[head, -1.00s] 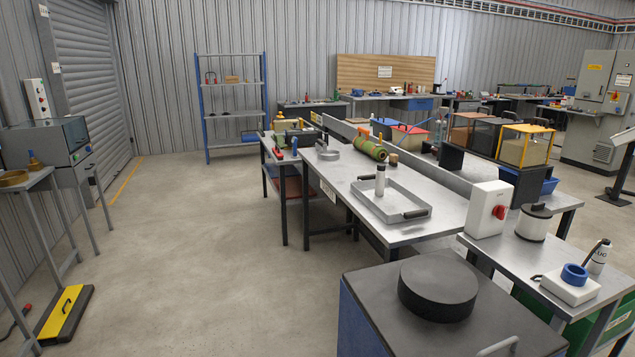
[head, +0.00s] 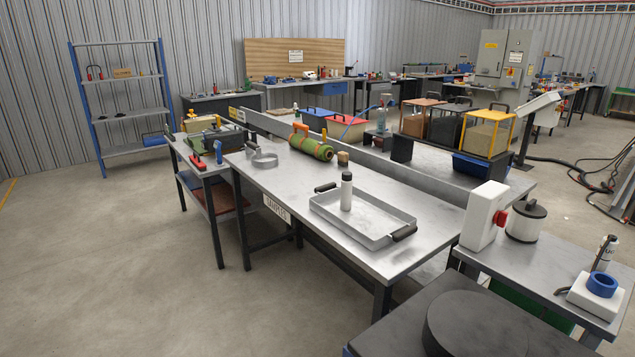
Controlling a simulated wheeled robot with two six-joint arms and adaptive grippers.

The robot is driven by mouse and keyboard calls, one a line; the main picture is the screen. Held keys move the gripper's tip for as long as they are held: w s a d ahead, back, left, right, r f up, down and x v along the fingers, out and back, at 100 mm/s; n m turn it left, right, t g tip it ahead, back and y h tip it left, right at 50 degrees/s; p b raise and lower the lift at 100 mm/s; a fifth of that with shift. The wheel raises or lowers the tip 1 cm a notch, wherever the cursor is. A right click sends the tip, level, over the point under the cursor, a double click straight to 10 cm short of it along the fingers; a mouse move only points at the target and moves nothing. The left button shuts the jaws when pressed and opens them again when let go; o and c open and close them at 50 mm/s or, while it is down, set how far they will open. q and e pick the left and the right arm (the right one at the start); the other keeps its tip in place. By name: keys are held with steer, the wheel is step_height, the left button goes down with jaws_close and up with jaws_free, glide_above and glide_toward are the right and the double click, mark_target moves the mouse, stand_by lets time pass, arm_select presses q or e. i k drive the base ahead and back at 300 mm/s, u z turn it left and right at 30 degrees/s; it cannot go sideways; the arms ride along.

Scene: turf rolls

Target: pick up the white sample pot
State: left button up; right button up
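Two white vessels could be the sample pot, and I cannot tell for sure which it is. One is a slim white cylinder with a dark cap (head: 346,192), upright in the shallow metal tray (head: 375,236) on the long steel table. The other is a wider white pot with a black lid (head: 524,226), upright on the right-hand bench beside a white box with a red knob (head: 484,217). Neither of my grippers is in view.
The right-hand bench (head: 520,262) holds a blue ring on a white block (head: 601,286). A blue-framed shelf (head: 122,110) stands behind. The floor at left (head: 110,270) is clear.

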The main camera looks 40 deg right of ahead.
mark_target(347, 189)
steer(key=i, duration=1.5)
steer(key=z, duration=1.95)
